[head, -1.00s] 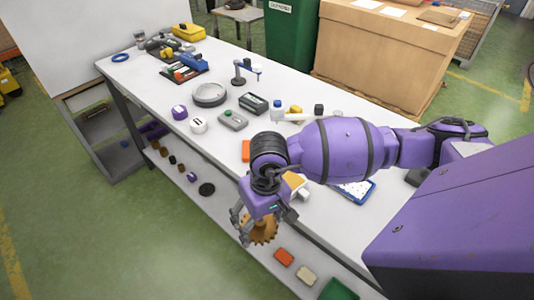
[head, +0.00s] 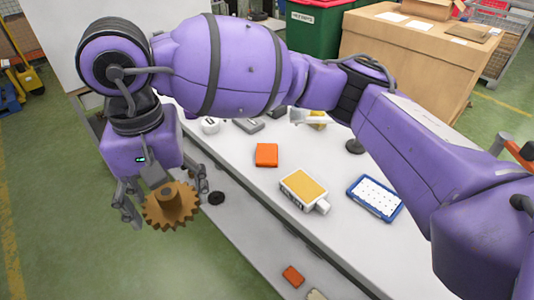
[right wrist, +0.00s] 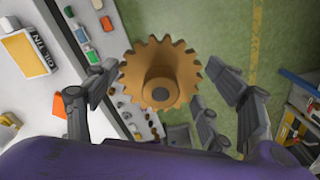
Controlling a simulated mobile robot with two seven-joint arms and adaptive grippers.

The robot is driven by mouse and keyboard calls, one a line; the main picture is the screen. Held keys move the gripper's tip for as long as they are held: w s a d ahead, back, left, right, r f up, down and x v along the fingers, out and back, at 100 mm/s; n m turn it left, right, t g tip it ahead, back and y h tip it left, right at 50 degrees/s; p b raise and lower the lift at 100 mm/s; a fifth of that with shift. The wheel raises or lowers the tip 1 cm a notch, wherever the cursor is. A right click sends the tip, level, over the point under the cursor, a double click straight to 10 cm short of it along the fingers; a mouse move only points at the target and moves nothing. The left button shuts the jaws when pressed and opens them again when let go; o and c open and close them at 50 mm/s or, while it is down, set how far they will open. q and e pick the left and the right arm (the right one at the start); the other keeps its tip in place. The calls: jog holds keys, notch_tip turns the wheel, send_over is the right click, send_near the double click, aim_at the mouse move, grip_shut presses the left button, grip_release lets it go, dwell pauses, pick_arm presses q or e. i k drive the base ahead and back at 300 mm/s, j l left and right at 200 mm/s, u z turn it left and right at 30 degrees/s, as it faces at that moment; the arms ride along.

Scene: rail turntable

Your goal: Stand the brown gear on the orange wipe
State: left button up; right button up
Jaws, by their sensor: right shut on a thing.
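The brown gear (head: 171,207) is toothed, with a round hub that faces my camera in the right wrist view (right wrist: 160,75). My right gripper (head: 166,198) is shut on it and holds it in the air, off the table's front edge. The fingers (right wrist: 158,100) are on both sides of the gear; their contact is partly hidden. The orange wipe (head: 266,155) lies flat on the white table, right of the gripper in the head view, with nothing on it. My left gripper is not in view.
Right of the wipe on the table (head: 250,185) are a white box with a yellow top (head: 304,188) and a blue-rimmed tray (head: 375,197). Another orange piece (head: 293,276) lies on the lower shelf.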

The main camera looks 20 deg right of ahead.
aim_at(267, 152)
jog(key=i+l, duration=0.3)
jog(key=i, duration=0.15)
jog(key=i+l, duration=0.35)
jog(key=i, duration=0.05)
